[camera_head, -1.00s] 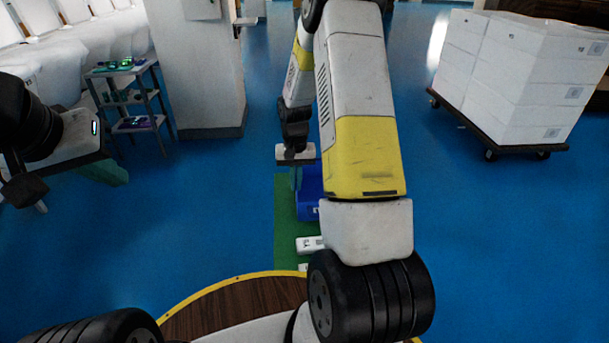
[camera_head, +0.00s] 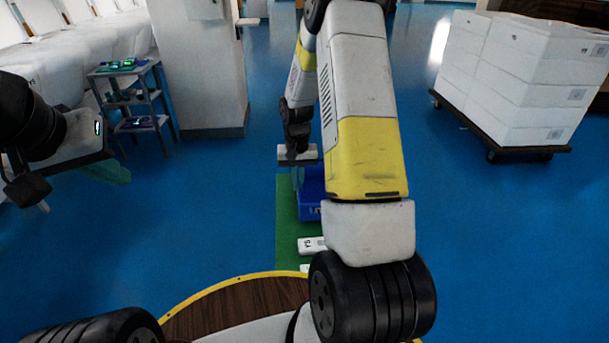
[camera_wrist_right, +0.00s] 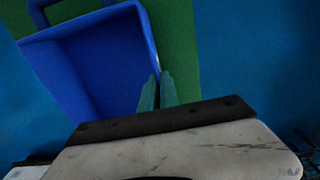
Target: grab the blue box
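The blue box (camera_head: 311,208) stands on the green strip below my right arm, which hides part of it in the head view. In the right wrist view the open-topped blue box (camera_wrist_right: 95,65) fills the upper left. My right gripper (camera_wrist_right: 159,76) has its two green fingers close together at the box's right wall, with the rim between the tips. It also shows in the head view (camera_head: 297,178), pointing down at the box's left side. My left gripper (camera_head: 118,172) hangs at the left over the floor, away from the box; its finger opening is unclear.
The green strip (camera_head: 288,240) also bears a white labelled item (camera_head: 312,244) nearer me. A small shelf (camera_head: 133,95) and a pillar (camera_head: 197,65) stand at the back left. A cart of white boxes (camera_head: 520,80) stands at the right. Blue floor is clear between.

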